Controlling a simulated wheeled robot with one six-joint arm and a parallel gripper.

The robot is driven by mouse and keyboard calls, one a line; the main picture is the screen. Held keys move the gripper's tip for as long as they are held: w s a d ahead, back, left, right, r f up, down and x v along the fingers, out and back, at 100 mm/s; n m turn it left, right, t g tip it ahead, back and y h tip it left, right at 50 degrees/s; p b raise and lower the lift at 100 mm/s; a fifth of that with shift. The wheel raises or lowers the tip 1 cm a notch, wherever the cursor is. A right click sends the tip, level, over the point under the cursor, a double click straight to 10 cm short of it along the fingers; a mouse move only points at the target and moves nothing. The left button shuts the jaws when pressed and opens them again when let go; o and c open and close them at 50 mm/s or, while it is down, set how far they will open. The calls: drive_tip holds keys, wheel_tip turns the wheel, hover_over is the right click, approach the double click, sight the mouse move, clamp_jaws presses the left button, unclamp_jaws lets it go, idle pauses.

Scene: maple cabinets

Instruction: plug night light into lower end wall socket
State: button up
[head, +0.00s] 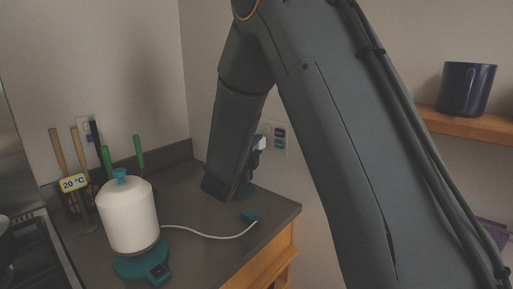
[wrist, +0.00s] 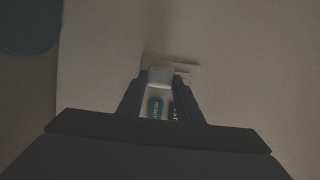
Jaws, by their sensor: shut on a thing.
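In the wrist view my gripper (wrist: 161,82) is shut on a small white block, the night light (wrist: 160,76). The night light is close to a pale wall plate (wrist: 187,69); I cannot tell whether it touches the plate or sits in it. Teal and dark labels (wrist: 155,108) show between the fingers. In the head view the wall plate (head: 279,137) with dark markings is on the right wall above the counter's end. The white night light (head: 259,142) shows just left of it. My arm hides most of the gripper there, and the socket holes are not visible.
A white kettle (head: 130,217) with a teal lid stands on a teal base on the grey counter (head: 190,245). Utensils (head: 75,158) stand behind. A shelf (head: 460,126) holds a dark blue mug (head: 466,89).

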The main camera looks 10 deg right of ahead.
drive_tip(key=shift+w+d, duration=0.3)
drive_tip(key=shift+d, duration=0.1)
drive_tip(key=o, duration=1.3)
drive_tip(key=shift+c, duration=0.2)
drive_tip(key=b+v, duration=0.2)
drive_tip(key=v, duration=0.5)
drive_tip(key=shift+s+a, duration=0.2)
drive_tip(key=shift+s, duration=0.15)
